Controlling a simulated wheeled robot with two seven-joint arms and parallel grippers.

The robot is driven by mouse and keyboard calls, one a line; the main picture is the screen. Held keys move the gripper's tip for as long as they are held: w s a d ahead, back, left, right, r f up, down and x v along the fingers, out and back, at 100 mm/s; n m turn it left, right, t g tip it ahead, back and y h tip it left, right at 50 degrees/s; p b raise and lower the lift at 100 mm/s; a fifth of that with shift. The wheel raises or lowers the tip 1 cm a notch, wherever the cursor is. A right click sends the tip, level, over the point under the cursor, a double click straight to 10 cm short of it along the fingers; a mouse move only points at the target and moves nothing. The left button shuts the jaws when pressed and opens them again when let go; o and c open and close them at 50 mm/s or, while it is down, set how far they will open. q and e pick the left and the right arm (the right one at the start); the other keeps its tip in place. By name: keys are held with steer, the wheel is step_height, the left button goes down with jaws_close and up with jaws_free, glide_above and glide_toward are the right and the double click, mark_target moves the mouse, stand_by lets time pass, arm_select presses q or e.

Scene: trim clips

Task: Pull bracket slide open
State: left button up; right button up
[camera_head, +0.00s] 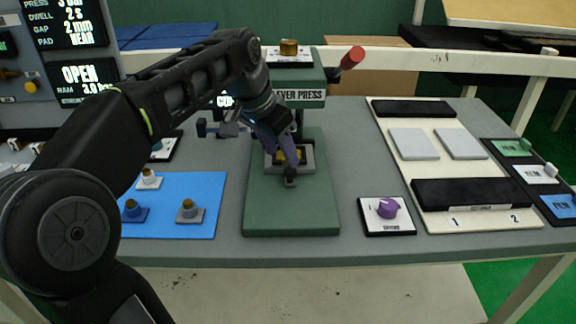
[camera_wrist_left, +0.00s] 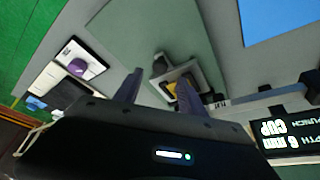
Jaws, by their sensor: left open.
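The green lever press (camera_head: 300,205) stands in the middle of the table. The bracket slide (camera_head: 305,159) is a grey block low in the press with a yellow-brown piece in it and a dark knob (camera_head: 291,178) at its front. In the left wrist view the slide (camera_wrist_left: 198,76) and its knob (camera_wrist_left: 159,62) show just beyond my fingertips. My left gripper (camera_head: 284,156) is open, with its purple fingers pointing down over the slide, near the knob. In the left wrist view the gripper (camera_wrist_left: 160,78) has its fingers apart, the knob lying between their lines. Contact cannot be told. My right gripper is not in view.
A red-tipped lever (camera_head: 352,57) sticks out at the press's right. A blue mat (camera_head: 165,222) with several small parts lies to the left. A purple knob (camera_head: 387,207) on a white plate and a cream board (camera_head: 398,160) with pads lie to the right.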

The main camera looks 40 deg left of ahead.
mark_target(289, 170)
arm_select(q)
steer(key=x, duration=0.6)
steer(key=shift+c, duration=0.3)
steer(key=shift+r, duration=0.1)
jaws_close()
stand_by(0.9)
